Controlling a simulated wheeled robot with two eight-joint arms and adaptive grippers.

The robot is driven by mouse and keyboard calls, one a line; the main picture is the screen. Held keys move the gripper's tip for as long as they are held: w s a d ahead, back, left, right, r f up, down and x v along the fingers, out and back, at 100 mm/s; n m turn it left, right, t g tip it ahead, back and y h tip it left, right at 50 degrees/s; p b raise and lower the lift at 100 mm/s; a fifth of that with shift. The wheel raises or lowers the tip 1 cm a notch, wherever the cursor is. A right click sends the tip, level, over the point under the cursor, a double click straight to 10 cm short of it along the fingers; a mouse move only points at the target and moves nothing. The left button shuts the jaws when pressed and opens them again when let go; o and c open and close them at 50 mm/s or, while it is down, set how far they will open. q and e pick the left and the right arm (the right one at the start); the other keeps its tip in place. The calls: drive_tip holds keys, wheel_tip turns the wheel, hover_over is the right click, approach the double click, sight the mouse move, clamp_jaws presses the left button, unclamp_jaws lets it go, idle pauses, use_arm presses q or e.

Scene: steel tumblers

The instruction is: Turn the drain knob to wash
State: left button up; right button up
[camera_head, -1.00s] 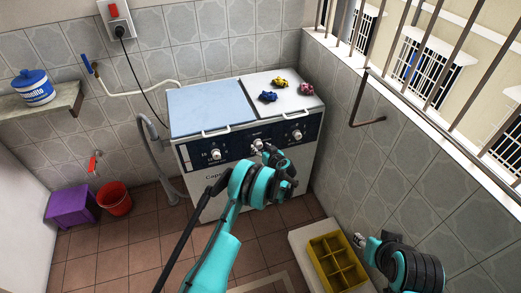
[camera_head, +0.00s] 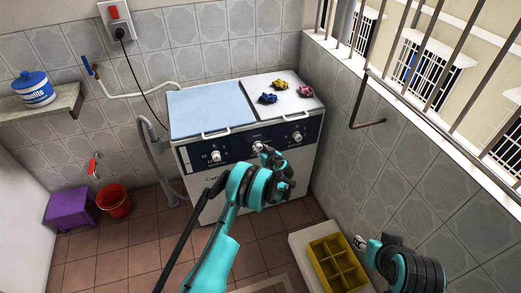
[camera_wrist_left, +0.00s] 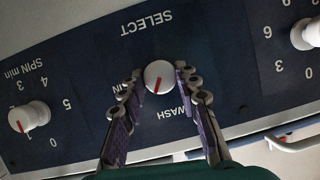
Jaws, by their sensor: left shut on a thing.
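The drain knob (camera_wrist_left: 160,72), round and white with a red pointer line, sits on the dark blue panel below the SELECT label in the left wrist view. The panel lettering appears upside down there. The pointer aims down and slightly left in that view; WASH is printed below the knob, and another label at left is partly hidden by a finger. My left gripper (camera_head: 261,148) is at the middle of the washing machine's panel (camera_head: 233,147), its fingers shut on the knob from both sides. My right gripper (camera_head: 360,241) is low at right, away from the machine; its jaws are too small to judge.
White numbered knobs flank the drain knob: a spin timer (camera_wrist_left: 28,117) and another dial (camera_wrist_left: 306,34). Colourful cloths (camera_head: 268,97) lie on the machine's right lid. A yellow crate (camera_head: 338,262) is at lower right, a red bucket (camera_head: 115,202) at left. Tiled wall stands close at right.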

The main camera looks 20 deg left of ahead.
use_arm(q)
drive_tip(key=shift+s+a+n+t+h, duration=0.1)
drive_tip(key=shift+n+t+h, duration=0.45)
drive_tip(key=shift+n, duration=0.5)
drive_tip(key=shift+s+a+n+t+h, duration=0.1)
drive_tip(key=shift+n+t+h, duration=0.45)
drive_tip(key=shift+n, duration=0.5)
drive_tip(key=o, duration=1.2)
drive_tip(key=shift+c, duration=0.2)
drive_tip(key=v, duration=1.2)
drive_tip(key=shift+w+r, duration=0.1)
drive_tip(key=shift+r, duration=0.1)
